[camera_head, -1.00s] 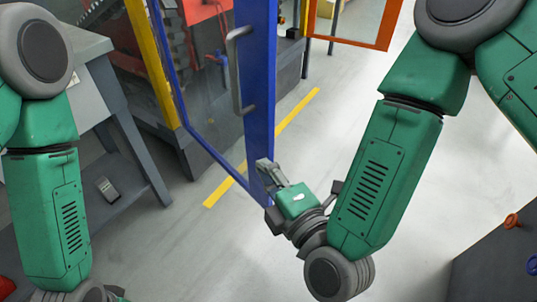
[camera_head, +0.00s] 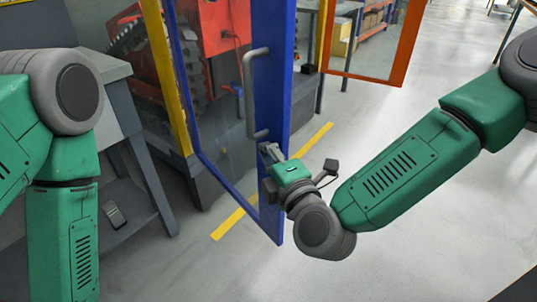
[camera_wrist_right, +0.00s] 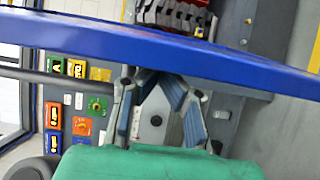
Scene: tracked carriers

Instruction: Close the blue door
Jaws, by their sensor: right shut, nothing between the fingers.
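The blue door (camera_head: 271,75) is a tall blue frame with a clear pane and stands open, its free edge toward me in the head view. Its grey bar handle (camera_head: 248,95) is on the near upright. My right gripper (camera_head: 266,152) is shut and empty, at the near upright just below the handle. In the right wrist view the blue door (camera_wrist_right: 180,52) crosses the top, and the fingertips of my right gripper (camera_wrist_right: 150,76) are close under it; I cannot tell if they touch. My left gripper is outside the view.
A red machine (camera_head: 213,40) stands behind the pane, next to a yellow post (camera_head: 166,75). An orange-framed panel (camera_head: 372,40) is at the back right. A grey table (camera_head: 110,75) stands at left. The floor (camera_head: 430,235) at right is clear.

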